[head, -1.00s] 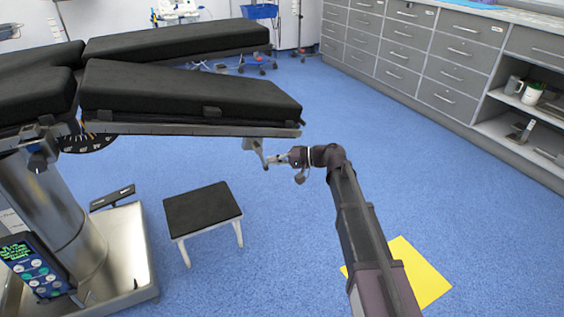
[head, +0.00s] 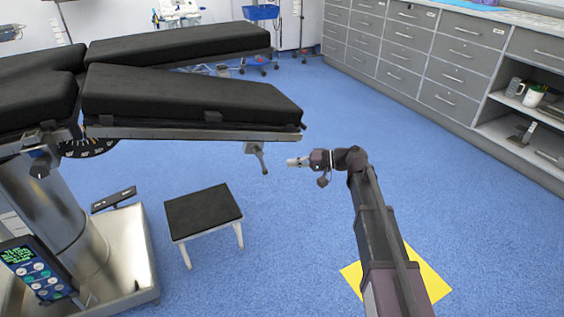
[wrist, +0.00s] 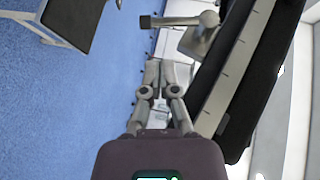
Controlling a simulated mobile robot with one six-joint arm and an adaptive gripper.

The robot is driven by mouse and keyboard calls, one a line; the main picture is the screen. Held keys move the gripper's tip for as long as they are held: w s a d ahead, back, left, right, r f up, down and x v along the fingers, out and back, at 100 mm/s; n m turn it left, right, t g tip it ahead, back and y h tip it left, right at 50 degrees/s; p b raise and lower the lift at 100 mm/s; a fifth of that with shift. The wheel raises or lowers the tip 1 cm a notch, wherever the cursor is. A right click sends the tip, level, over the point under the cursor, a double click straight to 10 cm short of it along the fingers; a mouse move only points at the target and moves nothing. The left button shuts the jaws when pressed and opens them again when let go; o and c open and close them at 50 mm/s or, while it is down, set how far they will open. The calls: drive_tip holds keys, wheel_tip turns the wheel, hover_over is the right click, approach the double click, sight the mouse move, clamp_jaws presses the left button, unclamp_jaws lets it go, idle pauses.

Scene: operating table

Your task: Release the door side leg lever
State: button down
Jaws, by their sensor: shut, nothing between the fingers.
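The operating table has two black leg pads; the nearer one (head: 185,98) has a metal rail along its lower edge. A grey lever (head: 258,155) hangs down under the end of this pad. It also shows in the wrist view as a grey handle with a rounded knob (wrist: 175,21), ahead of the fingers. My gripper (head: 291,162) is to the right of the lever in the head view, apart from it, with a visible gap. In the wrist view my gripper (wrist: 164,68) has its fingers close together and nothing between them.
A small black-topped step stool (head: 203,211) stands on the blue floor below the lever. The table's metal column and base (head: 120,255) are at the left. Grey drawer cabinets (head: 420,60) line the right wall. A yellow sheet (head: 425,280) lies under my arm.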

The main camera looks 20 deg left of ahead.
drive_tip(key=shift+v, duration=1.75)
drive_tip(key=shift+d, duration=0.1)
drive_tip(key=s+d+f+m+t+h+p, duration=0.1)
drive_tip(key=s+d+f+h+p, duration=0.3)
drive_tip(key=d, duration=0.9)
drive_tip(key=s+d+m+t+h+p, duration=0.2)
drive_tip(key=s+d+h, duration=0.4)
drive_tip(key=d, duration=0.7)
drive_tip(key=s+d+f+m+t+h+p, duration=0.1)
drive_tip(key=s+d+f+h+p, duration=0.3)
drive_tip(key=d, duration=0.9)
wheel_tip(320, 180, up, 39)
drive_tip(key=h+p, duration=0.1)
drive_tip(key=p, duration=3.5)
drive_tip(key=shift+s+a+f, duration=0.15)
drive_tip(key=shift+a, duration=0.05)
drive_tip(key=shift+f, duration=0.15)
